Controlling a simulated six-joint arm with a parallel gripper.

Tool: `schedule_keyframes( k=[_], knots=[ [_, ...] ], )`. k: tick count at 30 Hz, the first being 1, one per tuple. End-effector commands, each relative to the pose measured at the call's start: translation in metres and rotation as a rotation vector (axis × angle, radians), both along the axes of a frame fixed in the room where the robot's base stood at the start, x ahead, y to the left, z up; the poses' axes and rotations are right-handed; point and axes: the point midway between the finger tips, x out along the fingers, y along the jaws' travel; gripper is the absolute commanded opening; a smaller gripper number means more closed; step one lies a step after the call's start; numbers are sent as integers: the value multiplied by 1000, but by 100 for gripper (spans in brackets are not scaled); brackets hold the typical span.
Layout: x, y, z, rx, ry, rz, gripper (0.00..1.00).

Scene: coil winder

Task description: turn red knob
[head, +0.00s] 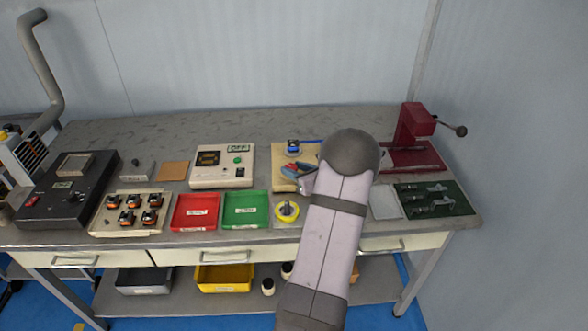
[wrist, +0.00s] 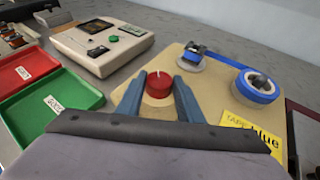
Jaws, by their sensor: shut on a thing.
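The red knob (wrist: 158,86) sits on a beige board (wrist: 185,62) and has a pale mark on its top, seen in the wrist view. My gripper (wrist: 160,84) is shut on the red knob, with one blue-grey finger on its left side and one on its right. In the head view my gripper (head: 297,175) is over the beige board (head: 283,152), partly behind my own arm.
Blue tape (wrist: 258,86), a small coil part (wrist: 194,54) and a yellow label (wrist: 250,132) are right of the knob. A control box (head: 222,168), a red tray (head: 195,212) and a green tray (head: 245,210) stand to the left. A dark red press (head: 412,140) stands at the right.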

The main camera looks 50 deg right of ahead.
Motion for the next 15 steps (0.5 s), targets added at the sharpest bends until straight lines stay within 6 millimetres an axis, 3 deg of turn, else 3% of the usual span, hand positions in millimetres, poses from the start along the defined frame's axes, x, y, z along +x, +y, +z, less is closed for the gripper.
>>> schedule_keyframes(
  k=[15],
  knots=[
    [-1,-9,-3,1,0,376,11]
  ],
)
